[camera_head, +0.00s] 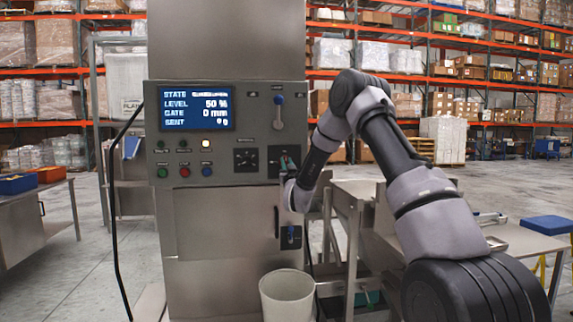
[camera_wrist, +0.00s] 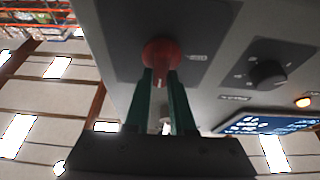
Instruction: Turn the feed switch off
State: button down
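A switch with a round red knob (camera_wrist: 161,54) sits on a dark plate on the grey control panel. In the wrist view the two green fingers of my gripper (camera_wrist: 161,82) reach up to this knob. Their tips are close on either side of its narrow lower part, with red filling the gap. In the head view my gripper (camera_head: 286,172) is at the right of the panel, over the dark switch plate (camera_head: 274,153), and hides most of the switch. The label beside the knob is too blurred to read.
A black rotary dial (camera_head: 245,158) is left of the switch, and a lever (camera_head: 278,112) stands above. The screen (camera_head: 196,108) reads level 50 %, gate 0 mm. A white bin (camera_head: 287,292) stands below. A steel table (camera_head: 525,240) is at the right.

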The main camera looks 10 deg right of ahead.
jog(key=shift+n, duration=0.3)
jog(key=shift+a+f+n+g+y, duration=0.1)
jog(key=shift+n+g+y, duration=0.95)
jog(key=shift+n, duration=2.55)
jog(key=shift+a+f+n+g+y, duration=0.1)
jog(key=shift+n+g+y, duration=1)
jog(key=shift+n, duration=2.5)
jog(key=shift+a+f+n+g+y, duration=0.1)
jog(key=shift+n+g+y, duration=0.95)
jog(key=shift+n, duration=2.55)
jog(key=shift+t+y, duration=0.3)
jog(key=c, duration=0.8)
grip_release()
jog(key=shift+o, duration=0.2)
